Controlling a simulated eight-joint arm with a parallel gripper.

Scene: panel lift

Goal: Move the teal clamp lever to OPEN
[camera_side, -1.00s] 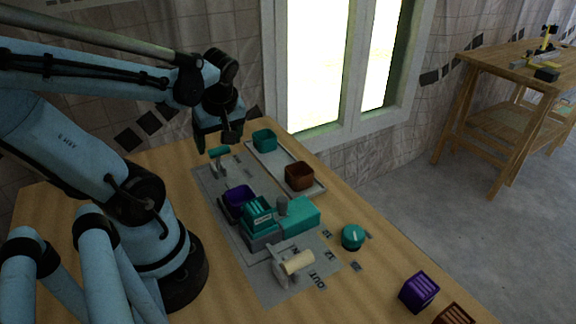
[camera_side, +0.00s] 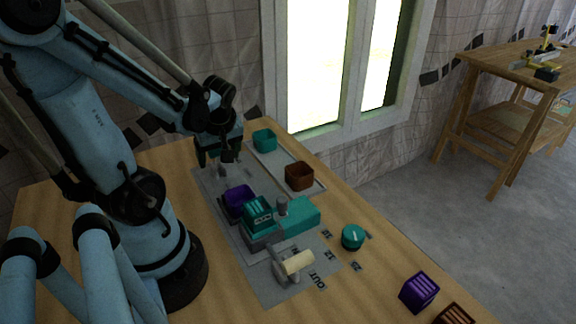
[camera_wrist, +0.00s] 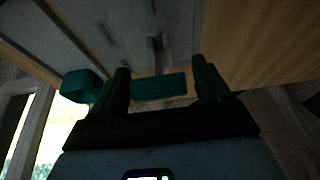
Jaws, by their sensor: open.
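The teal clamp lever (camera_wrist: 158,86) shows in the wrist view as a teal bar on a grey stem. My gripper (camera_wrist: 163,76) is open, with one dark finger on each side of the bar; I cannot tell whether either finger touches it. In the side view my gripper (camera_side: 217,160) is low over the far end of the grey panel (camera_side: 275,292) and hides the lever's teal handle. The lever's OPEN marking cannot be read in either view.
A teal bin (camera_side: 264,140) and a brown bin (camera_side: 299,176) stand on a tray beside the panel. A purple bin (camera_side: 239,201), teal block (camera_side: 304,215), cream-handled lever (camera_side: 297,263) and teal knob (camera_side: 353,237) are nearer. A purple block (camera_side: 419,292) lies at the front right.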

